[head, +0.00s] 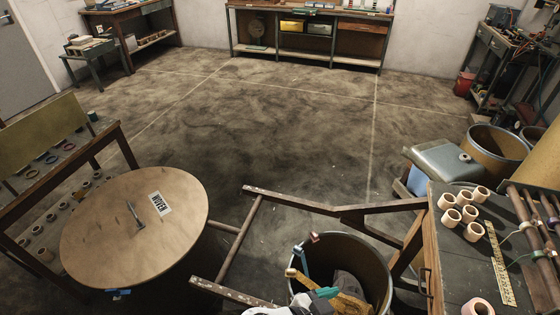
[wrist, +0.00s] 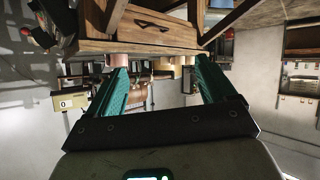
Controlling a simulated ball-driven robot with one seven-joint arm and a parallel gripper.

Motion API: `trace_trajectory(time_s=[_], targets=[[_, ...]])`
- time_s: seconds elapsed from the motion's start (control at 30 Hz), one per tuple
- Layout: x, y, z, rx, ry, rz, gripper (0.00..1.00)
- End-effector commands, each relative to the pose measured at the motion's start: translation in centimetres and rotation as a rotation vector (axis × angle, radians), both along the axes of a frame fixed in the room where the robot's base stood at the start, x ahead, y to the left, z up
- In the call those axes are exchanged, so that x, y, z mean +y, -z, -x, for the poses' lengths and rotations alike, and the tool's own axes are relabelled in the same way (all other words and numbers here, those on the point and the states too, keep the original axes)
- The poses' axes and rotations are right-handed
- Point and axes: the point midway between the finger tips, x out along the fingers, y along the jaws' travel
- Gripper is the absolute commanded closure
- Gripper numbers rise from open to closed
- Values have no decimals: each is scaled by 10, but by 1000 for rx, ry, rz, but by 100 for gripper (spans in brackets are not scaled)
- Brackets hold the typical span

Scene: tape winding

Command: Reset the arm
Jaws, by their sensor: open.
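My gripper (wrist: 156,68) shows in the wrist view with its two teal fingers spread apart. Nothing is held between them. The wrist view looks turned over, with a wooden drawer front and dark handle (wrist: 152,24) at the top, beyond the fingertips. In the head view, a teal piece and pale parts show at the bottom edge over a dark bin; I cannot clearly tell which of these belong to my gripper.
The open bin (head: 370,255) stands low in the middle, beside a wooden frame (head: 300,203). A round table (head: 95,225) is at left. A bench with several tan rolls (head: 451,217) and a ruler (head: 500,265) is at right. The floor (head: 270,120) beyond is clear.

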Motion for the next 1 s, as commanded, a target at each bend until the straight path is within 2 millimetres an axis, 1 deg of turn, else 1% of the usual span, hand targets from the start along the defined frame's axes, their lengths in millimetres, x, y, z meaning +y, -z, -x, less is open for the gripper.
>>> trace_trajectory(time_s=[0.03,0.27,0.37,0.47,0.5,0.6,0.7,0.8,0.9,1.0], targets=[[-8,4,3,35,2,-12,16],[-43,23,18,227,-22,-87,16],[-63,33,30,336,-47,-141,16],[-85,44,47,459,-95,-219,16],[-95,49,56,512,-123,-259,16],[-115,58,79,632,-221,-363,16],[-131,62,103,718,-344,-463,16],[-141,61,125,769,-486,-546,16],[-146,57,143,789,-628,-602,16],[-148,50,156,789,-748,-630,16]])
